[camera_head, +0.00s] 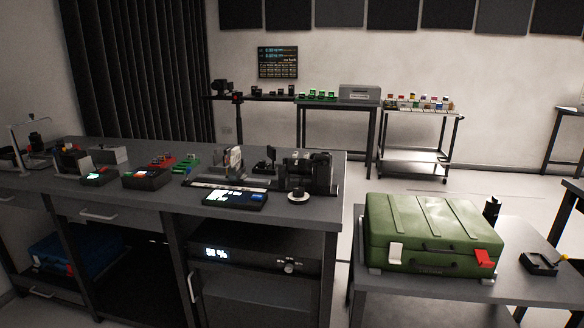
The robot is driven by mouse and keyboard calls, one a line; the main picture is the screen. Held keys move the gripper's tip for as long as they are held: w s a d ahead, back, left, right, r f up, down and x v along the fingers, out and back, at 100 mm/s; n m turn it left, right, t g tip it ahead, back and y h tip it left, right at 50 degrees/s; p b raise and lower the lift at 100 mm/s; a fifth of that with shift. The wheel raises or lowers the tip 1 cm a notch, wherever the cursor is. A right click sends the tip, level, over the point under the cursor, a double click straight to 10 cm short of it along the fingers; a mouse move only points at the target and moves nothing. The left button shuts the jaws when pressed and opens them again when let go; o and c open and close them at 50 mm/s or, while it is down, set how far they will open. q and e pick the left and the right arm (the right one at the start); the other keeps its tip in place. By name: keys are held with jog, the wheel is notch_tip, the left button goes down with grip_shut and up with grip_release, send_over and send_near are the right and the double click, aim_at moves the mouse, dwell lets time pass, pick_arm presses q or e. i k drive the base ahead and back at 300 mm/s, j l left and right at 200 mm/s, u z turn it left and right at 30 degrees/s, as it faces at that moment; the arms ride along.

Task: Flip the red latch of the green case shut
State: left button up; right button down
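A green case (428,222) with raised ribs lies closed-lidded on a small grey table at the right. Its red latch (484,258) is on the front face near the right corner and sticks outward from the case. A white latch (395,252) is on the front face near the left corner, standing upright against it. A dark handle is between them. Neither of my grippers shows in the head view.
The small grey table (518,284) also holds a black tray (541,263) and a dark upright object (491,209) right of the case. A long dark workbench (145,207) with camera gear and small devices fills the left. A floor gap separates them.

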aim_at(482, 257)
jog(key=z, duration=1.3)
